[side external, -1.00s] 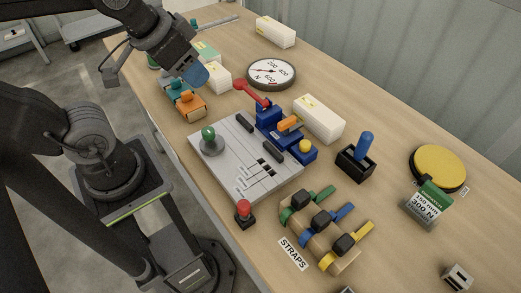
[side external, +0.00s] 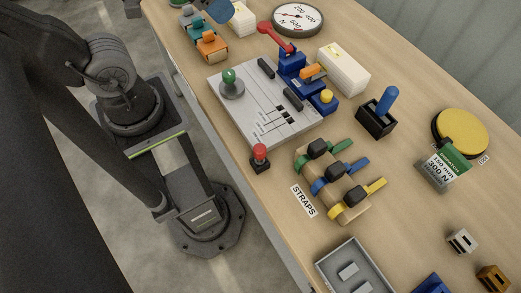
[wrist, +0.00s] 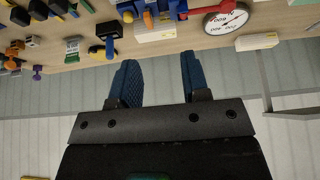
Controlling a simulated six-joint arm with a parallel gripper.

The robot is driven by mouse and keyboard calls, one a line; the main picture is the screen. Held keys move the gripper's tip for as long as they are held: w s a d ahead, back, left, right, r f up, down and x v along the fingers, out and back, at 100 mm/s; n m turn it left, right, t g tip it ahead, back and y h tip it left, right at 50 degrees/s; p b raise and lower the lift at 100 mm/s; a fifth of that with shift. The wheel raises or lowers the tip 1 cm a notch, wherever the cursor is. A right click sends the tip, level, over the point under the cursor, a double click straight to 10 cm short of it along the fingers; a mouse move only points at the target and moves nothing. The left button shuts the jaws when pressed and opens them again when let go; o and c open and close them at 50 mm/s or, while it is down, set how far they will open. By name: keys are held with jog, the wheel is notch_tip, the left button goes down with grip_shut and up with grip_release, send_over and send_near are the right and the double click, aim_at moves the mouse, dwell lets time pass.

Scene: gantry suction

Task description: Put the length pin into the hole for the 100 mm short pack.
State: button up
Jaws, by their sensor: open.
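I cannot tell for certain which piece is the length pin. A blue upright handle (side external: 387,100) stands in a black holder (side external: 375,121), right of the white block. A grey plate (side external: 245,112) has slots, a green knob (side external: 229,76) and a blue clamp (side external: 292,62) with a red lever (side external: 272,36). No hole marked 100 mm can be made out. My gripper (wrist: 158,75) is open in the wrist view, with nothing between its blue fingers.
A red button (side external: 260,153) stands at the plate's near corner. Straps on a wooden rack (side external: 350,207), a grey tray (side external: 352,270), a sign block (side external: 443,168) and a yellow disc (side external: 462,131) lie nearer. A dial (side external: 297,18) and white block (side external: 343,70) stand behind.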

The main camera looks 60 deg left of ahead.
dwell(0.3)
jog(key=o, duration=0.3)
jog(key=n+g, duration=0.6)
jog(key=n, duration=1)
send_over(260, 147)
notch_tip(260, 147, down, 9)
notch_tip(260, 147, down, 14)
jog(key=shift+r, duration=0.1)
